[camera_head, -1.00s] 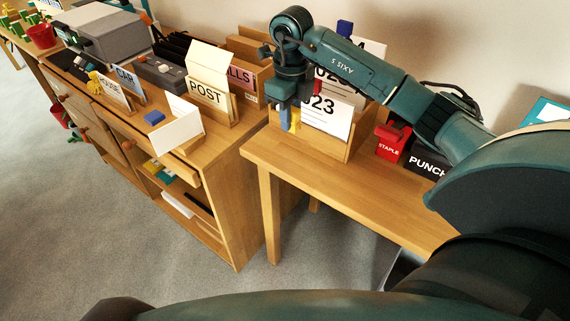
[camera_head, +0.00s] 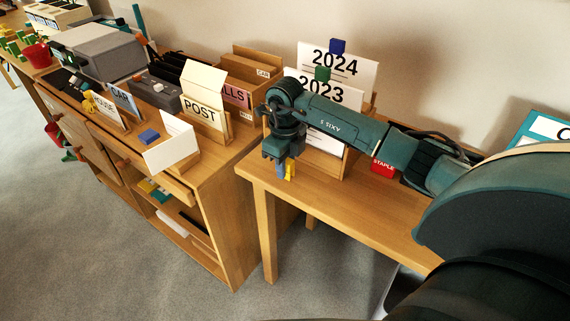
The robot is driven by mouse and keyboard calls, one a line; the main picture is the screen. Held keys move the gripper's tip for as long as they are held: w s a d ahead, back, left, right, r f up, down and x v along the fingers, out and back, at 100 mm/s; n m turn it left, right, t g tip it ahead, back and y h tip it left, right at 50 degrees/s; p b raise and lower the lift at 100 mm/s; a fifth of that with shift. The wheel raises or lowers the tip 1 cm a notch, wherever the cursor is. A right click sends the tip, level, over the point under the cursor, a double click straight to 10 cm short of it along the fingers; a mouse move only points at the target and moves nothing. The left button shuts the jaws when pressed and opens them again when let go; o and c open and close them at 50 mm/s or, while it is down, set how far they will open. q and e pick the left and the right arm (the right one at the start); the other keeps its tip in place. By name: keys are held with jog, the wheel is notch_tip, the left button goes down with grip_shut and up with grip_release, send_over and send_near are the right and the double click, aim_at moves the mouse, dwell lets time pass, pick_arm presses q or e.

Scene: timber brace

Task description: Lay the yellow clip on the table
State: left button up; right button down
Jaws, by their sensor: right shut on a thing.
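The yellow clip (camera_head: 290,171) is a small yellow piece at the tip of my right gripper (camera_head: 284,170). My right gripper points down and is shut on it, low over the left end of the table (camera_head: 340,205). I cannot tell whether the clip touches the table top. Part of the clip is hidden by the blue-grey fingers. My left gripper does not show.
A wooden file holder with cards marked 2024 (camera_head: 335,65) and 2023 (camera_head: 322,93) stands right behind my gripper. A red stapler box (camera_head: 382,168) is to its right. A wooden cabinet (camera_head: 225,215) with a POST box (camera_head: 203,105) adjoins at the left. The front table top is clear.

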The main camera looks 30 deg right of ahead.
jog(key=shift+f, duration=0.2)
jog(key=c, duration=1.3)
grip_release()
jog(key=shift+o, duration=0.2)
jog(key=shift+r, duration=0.1)
